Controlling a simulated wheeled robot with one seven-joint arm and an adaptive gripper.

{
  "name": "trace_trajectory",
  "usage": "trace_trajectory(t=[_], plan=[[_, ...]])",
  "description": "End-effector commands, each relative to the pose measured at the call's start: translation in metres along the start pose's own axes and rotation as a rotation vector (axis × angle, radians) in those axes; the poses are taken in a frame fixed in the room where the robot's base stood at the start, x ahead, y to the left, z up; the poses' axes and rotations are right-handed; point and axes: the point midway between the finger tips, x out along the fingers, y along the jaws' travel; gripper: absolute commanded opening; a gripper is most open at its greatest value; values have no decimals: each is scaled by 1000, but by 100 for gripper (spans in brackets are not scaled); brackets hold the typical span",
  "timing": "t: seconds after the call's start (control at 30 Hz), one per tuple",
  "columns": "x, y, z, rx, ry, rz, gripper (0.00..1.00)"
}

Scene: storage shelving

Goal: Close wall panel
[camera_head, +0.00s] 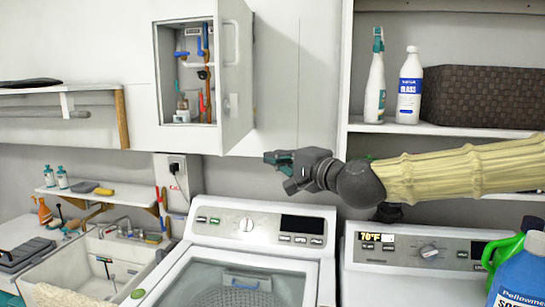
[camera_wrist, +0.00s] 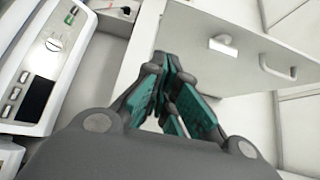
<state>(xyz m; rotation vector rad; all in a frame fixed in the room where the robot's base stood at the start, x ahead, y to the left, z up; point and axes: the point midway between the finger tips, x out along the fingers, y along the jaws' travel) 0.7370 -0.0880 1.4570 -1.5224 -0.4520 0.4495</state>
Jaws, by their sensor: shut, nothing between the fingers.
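The wall panel is a white door (camera_head: 237,75) hinged on the right side of a recessed wall box (camera_head: 185,72). It stands swung open, out from the wall. Blue and red pipes and valves show inside the box. The door bears a handle and a small latch; it also shows in the wrist view (camera_wrist: 215,75), beyond my fingers. My gripper (camera_head: 272,158) is below and right of the door, in front of the wall above the washer. Its teal-padded fingers (camera_wrist: 172,85) are shut and empty. I cannot tell whether the fingertips touch the door.
A washer (camera_head: 262,222) stands below my gripper, with another machine (camera_head: 420,250) to its right. Shelves at right hold bottles (camera_head: 409,88) and a brown basket (camera_head: 480,95). A sink (camera_head: 90,265) is at lower left. The wall right of the door is clear.

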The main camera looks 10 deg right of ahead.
Motion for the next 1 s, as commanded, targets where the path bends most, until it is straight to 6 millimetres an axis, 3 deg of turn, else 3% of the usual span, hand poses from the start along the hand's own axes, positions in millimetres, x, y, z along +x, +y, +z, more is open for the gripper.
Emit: trace_trajectory(t=[0.7, 1.0], plan=[[85, -1, -1, 0, 1, 3, 0], [107, -1, 22, -1, 1, 2, 0]])
